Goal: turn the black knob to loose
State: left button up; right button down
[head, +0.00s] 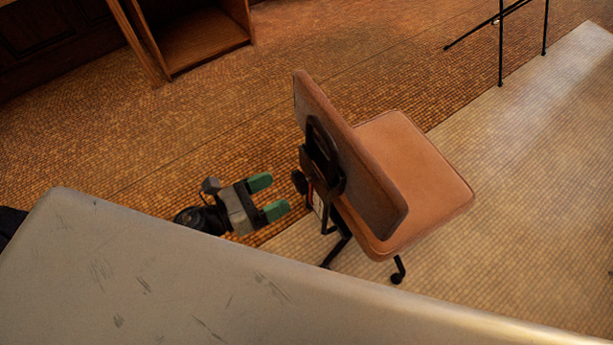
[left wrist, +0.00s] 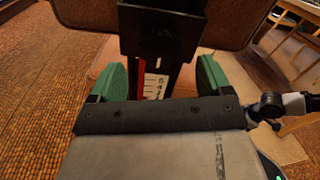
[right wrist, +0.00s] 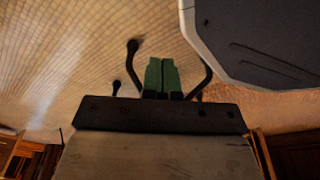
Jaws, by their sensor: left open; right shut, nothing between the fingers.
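The black knob (head: 299,181) sticks out behind the brown chair's backrest (head: 350,150), on the black bracket. My left gripper (head: 269,196) is open, with its green fingers pointing at the knob from the left, a short gap apart from it. In the left wrist view, the dark bracket (left wrist: 160,14) stands ahead between the open fingers; the knob is too dark there to make out clearly. A scale strip with red and white (left wrist: 152,86) shows below it. My right gripper (right wrist: 161,76) is shut and empty, seen only in the right wrist view.
A grey scuffed board (head: 150,270) fills the front, close below my left gripper. The chair seat (head: 415,175) lies beyond the backrest. A wooden cabinet (head: 205,40) stands at the back left, and thin black legs (head: 501,45) at the back right. The floor between is clear.

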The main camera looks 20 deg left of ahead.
aim_at(295, 183)
pick_arm(q)
jog(key=x, duration=0.7)
jog(key=shift+w+d+p, duration=0.3)
jog(key=shift+p, duration=0.1)
pick_arm(e)
jog(key=s, duration=0.1)
jog(key=s+f, duration=0.1)
jog(key=shift+s+d+f, duration=0.25)
jog(key=shift+s+f, duration=0.15)
pick_arm(q)
jog(key=shift+c, duration=0.3)
jog(key=c, duration=0.9)
jog(key=shift+o, duration=0.2)
